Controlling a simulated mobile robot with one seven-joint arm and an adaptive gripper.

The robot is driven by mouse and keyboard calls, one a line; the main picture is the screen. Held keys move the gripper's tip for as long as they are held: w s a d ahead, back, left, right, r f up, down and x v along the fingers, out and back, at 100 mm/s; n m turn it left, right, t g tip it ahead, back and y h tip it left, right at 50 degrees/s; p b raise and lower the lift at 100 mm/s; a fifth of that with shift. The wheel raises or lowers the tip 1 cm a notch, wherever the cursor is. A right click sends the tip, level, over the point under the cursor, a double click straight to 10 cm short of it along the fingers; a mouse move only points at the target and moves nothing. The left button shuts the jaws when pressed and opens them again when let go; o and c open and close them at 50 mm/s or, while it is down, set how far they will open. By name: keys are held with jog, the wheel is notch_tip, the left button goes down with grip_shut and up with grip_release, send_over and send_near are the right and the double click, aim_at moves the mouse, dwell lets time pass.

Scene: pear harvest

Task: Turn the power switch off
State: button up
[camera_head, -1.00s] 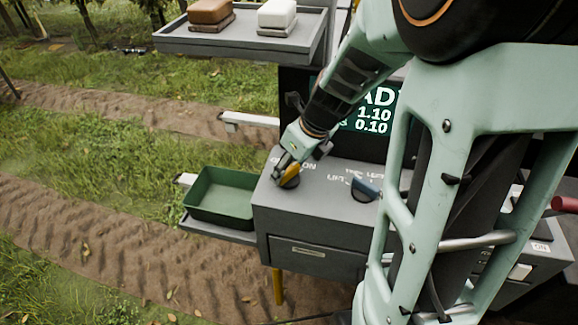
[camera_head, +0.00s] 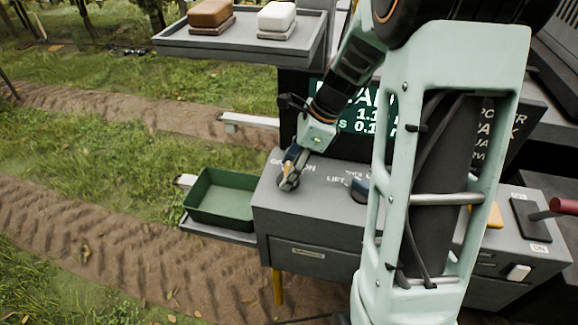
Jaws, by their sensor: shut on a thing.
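My gripper (camera_head: 289,180) is down at the left end of the grey console, shut on a small rotary knob (camera_head: 287,168) with an orange-yellow part. The fingers hide most of the knob. "OFF" and "ON" lettering is printed behind it, partly covered by my gripper. At the right end, a red-handled lever (camera_head: 563,204) stands by a black plate (camera_head: 530,219) with an "ON" label (camera_head: 538,247) below. A white rocker (camera_head: 518,272) sits on the console's front. I cannot tell from the labels which control is the power switch.
A dark blue knob (camera_head: 358,187) by "LIFT" lettering is partly behind my arm. A green bin (camera_head: 222,197) sits left of the console (camera_head: 312,223). Above, a grey shelf (camera_head: 240,42) holds a brown block and a white block. A display stands behind, partly covered.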

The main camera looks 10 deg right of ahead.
jog(key=shift+n+g+p, duration=0.5)
jog(key=shift+n+g, duration=0.2)
jog(key=shift+n, duration=1.1)
jog(key=o, duration=1.2)
jog(key=shift+c, duration=0.2)
jog(key=v, duration=0.7)
jog(key=shift+r, duration=0.25)
jog(key=shift+w+d, duration=0.1)
jog(key=shift+d, duration=0.05)
